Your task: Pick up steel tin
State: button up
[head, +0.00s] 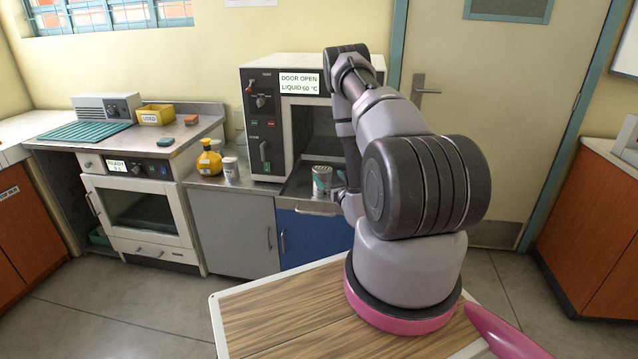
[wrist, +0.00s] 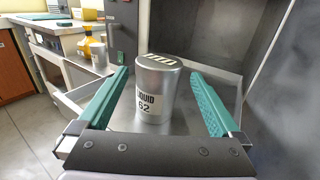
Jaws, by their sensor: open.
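The steel tin (wrist: 156,95) is a silver cylinder with a label reading "LIQUID 62" and a striped patch on its lid. It stands upright on a metal tray (wrist: 185,122) in front of the open incubator. In the head view the tin (head: 321,180) shows beside my arm. My gripper (wrist: 160,75) is open, with one green finger on each side of the tin. There is a visible gap between each finger and the tin. In the head view my gripper is mostly hidden behind my arm.
The incubator (head: 262,125) shows "DOOR OPEN LIQUID 60 °C", and its dark chamber (head: 318,130) is behind the tin. A yellow bottle (head: 209,160) and a pale cup (head: 230,169) stand to the left. A yellow bin (head: 156,115) sits on the left bench.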

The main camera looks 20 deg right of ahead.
aim_at(319, 166)
jog(key=w, duration=0.9)
jog(key=shift+w+d+f, duration=0.1)
jog(key=shift+w+d, duration=0.05)
jog(key=shift+w, duration=0.15)
jog(key=c, duration=1.4)
